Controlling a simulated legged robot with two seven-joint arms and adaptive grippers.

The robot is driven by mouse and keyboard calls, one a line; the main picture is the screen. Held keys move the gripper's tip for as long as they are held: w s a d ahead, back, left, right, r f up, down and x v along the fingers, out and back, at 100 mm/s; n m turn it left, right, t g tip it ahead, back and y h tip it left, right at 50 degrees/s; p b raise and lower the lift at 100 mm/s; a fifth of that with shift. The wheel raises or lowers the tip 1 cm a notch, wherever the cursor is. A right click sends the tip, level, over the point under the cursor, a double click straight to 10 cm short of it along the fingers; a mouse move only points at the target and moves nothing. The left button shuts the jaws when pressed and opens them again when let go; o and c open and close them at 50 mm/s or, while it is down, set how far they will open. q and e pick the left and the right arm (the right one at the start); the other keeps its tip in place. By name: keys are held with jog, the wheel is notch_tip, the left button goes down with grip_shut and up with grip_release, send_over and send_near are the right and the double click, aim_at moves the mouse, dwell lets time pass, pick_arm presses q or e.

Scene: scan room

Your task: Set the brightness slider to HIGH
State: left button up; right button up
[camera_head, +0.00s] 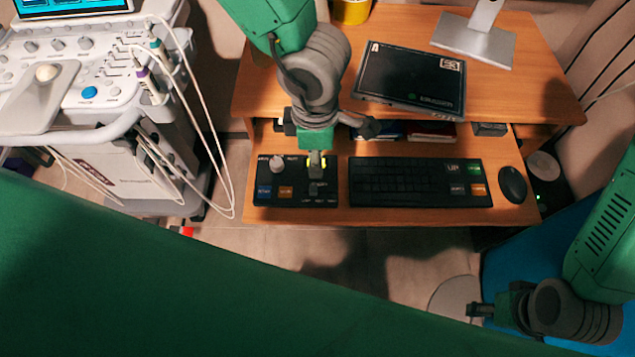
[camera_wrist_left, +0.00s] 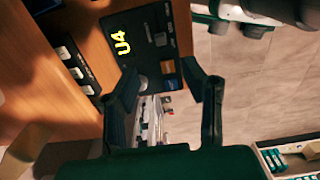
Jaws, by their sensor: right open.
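The dark control panel (camera_head: 262,201) lies on the desk's front shelf, with a pale knob (camera_head: 277,163), a blue button (camera_head: 264,192) and an orange button (camera_head: 286,192). Small labels run along its lower right edge. The slider's handle and setting are too small and covered to tell. My left gripper (camera_head: 318,168) points down over the panel's right part; I cannot tell if it touches. In the left wrist view its two fingers (camera_wrist_left: 160,85) stand apart with the dark panel (camera_wrist_left: 152,40) beyond them. My right gripper (camera_head: 476,311) is open and empty at the lower right, away from the desk.
A keyboard (camera_head: 400,183) lies close to the right of the panel, then a mouse (camera_head: 512,184). A dark flat device (camera_head: 410,77) and a monitor stand (camera_head: 473,40) are on the upper desk. An ultrasound cart (camera_head: 130,165) with hanging cables stands at left.

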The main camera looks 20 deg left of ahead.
aim_at(315, 188)
pick_arm(q)
jog(key=f+b, duration=0.1)
jog(key=f, duration=0.6)
jog(key=a+f+b, duration=0.1)
jog(key=f, duration=0.3)
jog(key=shift+f+b, duration=0.3)
jog(key=shift+d+f, duration=0.3)
jog(key=shift+f, duration=0.3)
